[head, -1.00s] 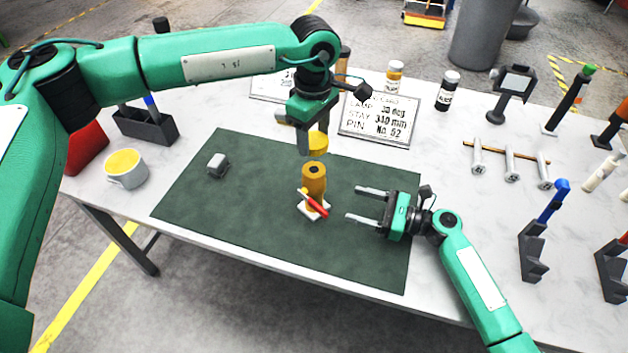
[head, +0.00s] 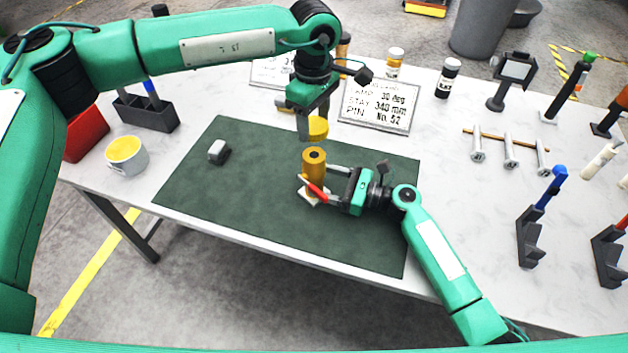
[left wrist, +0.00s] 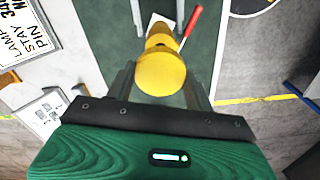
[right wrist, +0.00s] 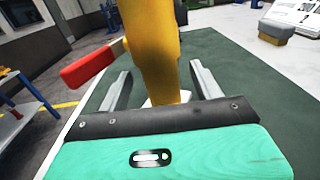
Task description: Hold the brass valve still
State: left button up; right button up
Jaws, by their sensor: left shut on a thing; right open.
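The brass valve (head: 314,160) stands upright on a small white plate (head: 308,201) on the green mat, with a red lever (head: 318,190) at its side. My right gripper (head: 319,184) is open, with its fingers on either side of the valve; the right wrist view shows the valve (right wrist: 153,50) between them, and I see no clear contact. My left gripper (head: 311,131) points down above the valve, shut on a round yellow brass piece (head: 318,128). That piece (left wrist: 161,73) hides part of the valve in the left wrist view.
The green mat (head: 250,200) is mostly clear, with a small grey block (head: 218,151) at its left. Sign plates (head: 380,106) and bottles (head: 447,80) stand behind. A yellow-filled cup (head: 127,157) stands left; bolts on a rack (head: 508,150) lie right.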

jog(key=shift+x, duration=1.5)
grip_shut()
pick_arm(q)
send_over(314, 155)
jog(key=shift+f, duration=2.45)
jog(key=shift+f, duration=0.1)
jog(key=shift+f, duration=0.8)
jog(key=shift+f, duration=0.55)
